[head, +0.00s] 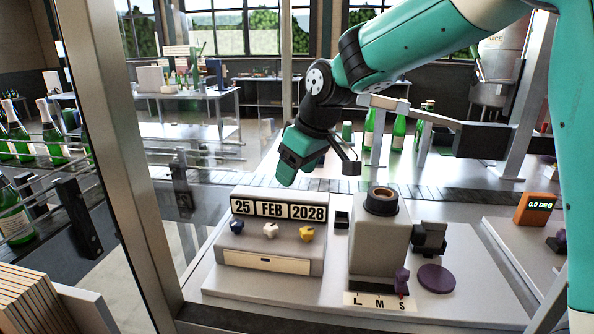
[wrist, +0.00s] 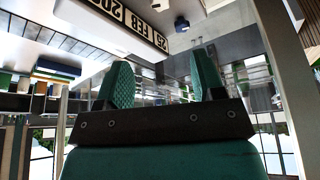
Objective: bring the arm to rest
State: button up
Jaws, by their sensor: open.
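My arm reaches in from the upper right in the head view, and its teal and black end, my gripper (head: 298,158), hangs above the back of the date block (head: 270,236). In the wrist view my gripper (wrist: 162,74) shows two green textured fingers standing apart, with nothing between them. The date block reads 25 FEB 2028 and has blue, white and yellow knobs on its front. Its date panel (wrist: 140,28) shows upside down at the top of the wrist view. My gripper appears clear of the block and touches nothing that I can see.
A grey machine (head: 379,242) with a dark ring on top and an L M S scale stands right of the date block. A purple disc (head: 436,278) lies beside it. An orange 0.0 DEG display (head: 537,209) is at right. Green bottles (head: 50,135) and a metal post (head: 110,150) are at left.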

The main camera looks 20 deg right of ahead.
dwell(0.4)
jog(key=s+a+f+g+y, duration=0.1)
jog(key=s+a, duration=0.1)
jog(key=s, duration=1.2)
jog(key=s+a+f+g, duration=0.1)
jog(key=s+a+g, duration=0.1)
jog(key=s, duration=1.2)
jog(key=shift+s+a+g+y, duration=0.3)
jog(key=shift+a+y, duration=0.1)
jog(key=shift+a, duration=0.15)
